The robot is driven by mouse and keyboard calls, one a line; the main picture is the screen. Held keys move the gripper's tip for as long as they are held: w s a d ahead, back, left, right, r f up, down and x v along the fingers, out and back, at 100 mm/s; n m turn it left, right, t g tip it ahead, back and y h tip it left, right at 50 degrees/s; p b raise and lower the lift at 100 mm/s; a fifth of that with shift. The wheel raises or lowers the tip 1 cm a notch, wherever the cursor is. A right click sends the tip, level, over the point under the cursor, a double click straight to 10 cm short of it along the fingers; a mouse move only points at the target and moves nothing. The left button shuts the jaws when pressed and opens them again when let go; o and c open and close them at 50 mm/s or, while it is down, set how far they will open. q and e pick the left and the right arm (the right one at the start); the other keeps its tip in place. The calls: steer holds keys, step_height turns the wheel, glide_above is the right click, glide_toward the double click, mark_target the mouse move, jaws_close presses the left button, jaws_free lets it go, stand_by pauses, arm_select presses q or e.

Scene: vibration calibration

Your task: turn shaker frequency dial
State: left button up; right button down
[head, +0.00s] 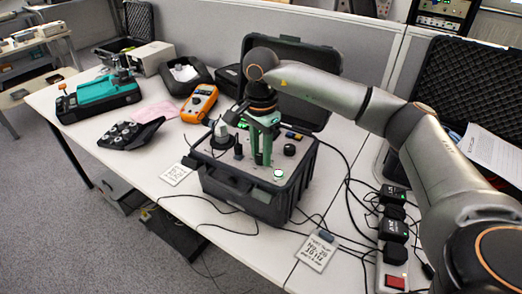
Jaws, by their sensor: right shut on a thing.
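The shaker unit (248,196) is an open black case with a light grey top panel, standing on the white table. My right gripper (262,161) reaches down from above, with its green fingers at the middle of the panel. It is shut on what seems to be the frequency dial, which the fingers hide. A separate black knob (290,150) sits to the right of the fingers, and a lit green button (279,173) is near the front. My left gripper is not in view.
An orange meter (200,103), a black tray with round pieces (130,134) and a teal device (100,97) stand to the left. A power strip (393,260), loose cables and a handwritten card (318,251) lie to the right. The open lid (290,75) stands behind.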

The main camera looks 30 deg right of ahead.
mark_target(261, 156)
steer(key=shift+r+n, duration=0.1)
steer(key=shift+n, duration=0.9)
steer(key=c, duration=0.5)
jaws_free()
step_height(261, 156, up, 12)
steer(key=shift+r+p, duration=0.25)
steer(key=shift+p, duration=0.3)
